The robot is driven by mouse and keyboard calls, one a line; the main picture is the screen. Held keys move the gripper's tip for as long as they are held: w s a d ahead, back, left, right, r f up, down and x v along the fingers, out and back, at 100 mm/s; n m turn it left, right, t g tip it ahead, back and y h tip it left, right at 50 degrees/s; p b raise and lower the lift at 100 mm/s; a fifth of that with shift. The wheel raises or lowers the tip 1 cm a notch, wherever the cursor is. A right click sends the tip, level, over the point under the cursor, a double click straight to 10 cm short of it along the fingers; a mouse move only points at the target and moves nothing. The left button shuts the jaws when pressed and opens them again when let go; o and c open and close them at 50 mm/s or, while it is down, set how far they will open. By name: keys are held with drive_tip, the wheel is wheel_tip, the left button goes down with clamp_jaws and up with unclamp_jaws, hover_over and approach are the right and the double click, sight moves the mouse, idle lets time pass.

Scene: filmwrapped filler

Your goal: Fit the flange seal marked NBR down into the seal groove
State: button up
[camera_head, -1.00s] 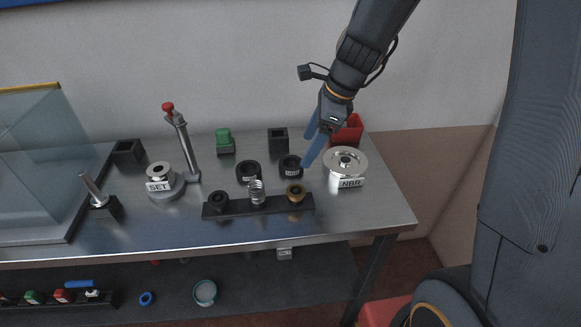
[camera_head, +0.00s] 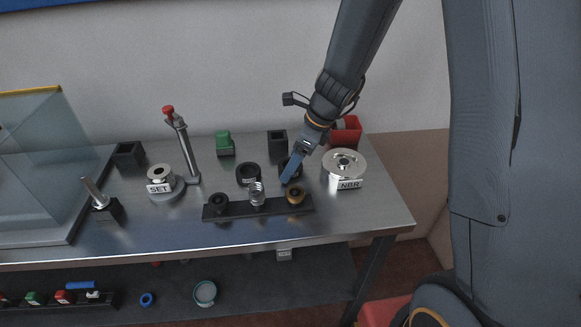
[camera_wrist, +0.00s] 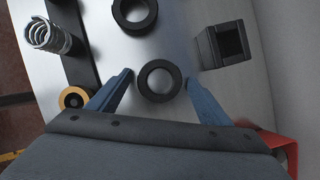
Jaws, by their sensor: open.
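Two black rings stand on the bench. The right ring (camera_head: 283,163) is partly hidden behind my gripper (camera_head: 288,180); the left ring (camera_head: 241,174) is in clear view. In the wrist view, my gripper (camera_wrist: 160,78) is open with its blue fingers either side of one ring (camera_wrist: 158,98), apart from it; its height over the ring is unclear. The other ring (camera_wrist: 118,14) lies beyond. The markings on the rings are too small to read. A silver round flange (camera_head: 344,157) with a plate reading NBR (camera_head: 349,184) stands to the right.
A dark rack (camera_head: 230,211) with a black bushing, a spring (camera_head: 257,194) and a brass ring (camera_head: 295,194) is in front. A black square holder (camera_head: 277,143) and red bin (camera_head: 347,131) stand behind. A SET fixture (camera_head: 159,187) and lever post (camera_head: 182,140) stand left.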

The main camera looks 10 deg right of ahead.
drive_tip(key=c, duration=1.1)
drive_tip(key=shift+r, duration=0.1)
